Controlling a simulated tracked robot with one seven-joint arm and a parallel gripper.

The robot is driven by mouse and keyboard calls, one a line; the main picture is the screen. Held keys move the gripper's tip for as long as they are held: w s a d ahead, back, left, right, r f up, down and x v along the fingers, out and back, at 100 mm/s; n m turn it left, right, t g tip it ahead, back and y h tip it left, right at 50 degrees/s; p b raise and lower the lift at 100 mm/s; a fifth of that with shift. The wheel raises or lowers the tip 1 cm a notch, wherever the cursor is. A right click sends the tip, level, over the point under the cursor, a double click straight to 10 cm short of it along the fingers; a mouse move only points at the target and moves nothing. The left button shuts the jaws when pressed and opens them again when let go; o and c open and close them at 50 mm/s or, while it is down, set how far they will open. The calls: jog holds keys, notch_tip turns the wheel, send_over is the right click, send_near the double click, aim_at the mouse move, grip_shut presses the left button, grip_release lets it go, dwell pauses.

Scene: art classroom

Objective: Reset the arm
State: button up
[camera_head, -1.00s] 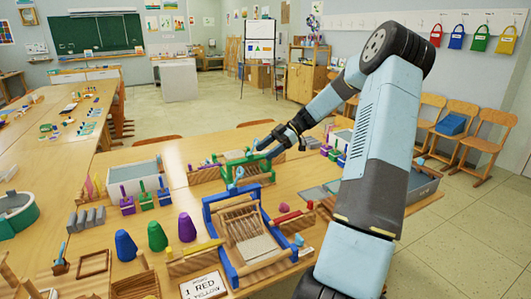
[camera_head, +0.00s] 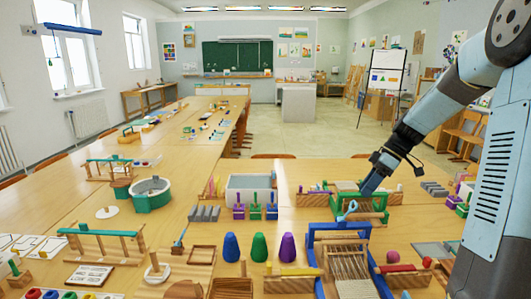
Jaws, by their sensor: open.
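My arm comes in from the right edge and reaches down to the work table (camera_head: 290,180). My gripper (camera_head: 370,187) is at its end, low over the back rail of a small green loom frame (camera_head: 362,214). The gripper is open. Its fingers are small and partly hidden, and I cannot tell whether they touch the frame. I see nothing held between them.
A blue-framed loom (camera_head: 345,262) stands just in front of the green one. Blue, green and purple cones (camera_head: 259,248) and a grey bin (camera_head: 249,187) stand to the left. An easel (camera_head: 387,78) is behind. Open floor (camera_head: 330,138) lies beyond the table.

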jog(key=s+a+r+m+t+h, duration=0.2)
jog(key=s+r+m, duration=0.1)
jog(key=s, duration=0.6)
jog(key=s+a+r+m+t+h, duration=0.2)
jog(key=s+r+m, duration=0.2)
jog(key=s, duration=0.5)
jog(key=s+a+r+m+t+h, duration=0.2)
jog(key=s+a+r+m, duration=0.1)
jog(key=s+m, duration=0.3)
jog(key=s, duration=0.2)
jog(key=shift+s+r+t, duration=0.3)
jog(key=shift+s+t, duration=0.1)
